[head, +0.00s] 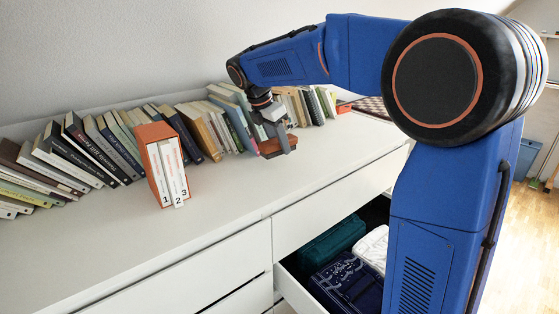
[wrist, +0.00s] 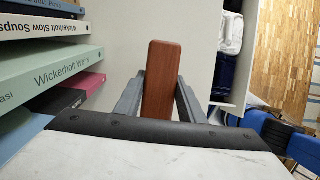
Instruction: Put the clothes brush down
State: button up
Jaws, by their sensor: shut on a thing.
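The clothes brush shows as a reddish-brown wooden block (wrist: 161,80) in the wrist view, lying between the two grey fingers. In the head view the brush (head: 278,147) is low over the white dresser top (head: 235,190), in front of the row of books. I cannot tell whether its underside touches the top. My gripper (head: 284,141) is shut on the brush, with the fingers pointing down. In the wrist view my gripper (wrist: 160,95) has a finger on each long side of the brush. Its bristles are hidden.
Books (head: 95,145) lean along the wall behind, close to my gripper. An orange slipcase (head: 160,160) with white volumes stands to the left. An open drawer (head: 300,290) below holds folded dark and white items. The dresser top is clear in front of the brush.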

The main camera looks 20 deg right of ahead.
aim_at(271, 142)
jog(key=shift+f, duration=3)
jog(key=o, duration=1.2)
jog(key=shift+f, duration=0.1)
jog(key=v, duration=1.2)
jog(key=s+d+m+y, duration=0.1)
jog(key=s+d+m, duration=0.5)
jog(key=s, duration=0.4)
jog(key=s+d+f+m+t+y, duration=0.1)
jog(key=s+f+m, duration=0.4)
jog(key=s, duration=0.3)
jog(key=s+d+f+m+t+y, duration=0.1)
jog(key=s+d+f+m, duration=0.1)
jog(key=s+f+m, duration=0.4)
jog(key=s+d+f+m+t+y, duration=0.1)
jog(key=s+f+m, duration=0.4)
jog(key=s, duration=0.6)
jog(key=shift+d+f+m, duration=0.3)
jog(key=shift+d, duration=0.25)
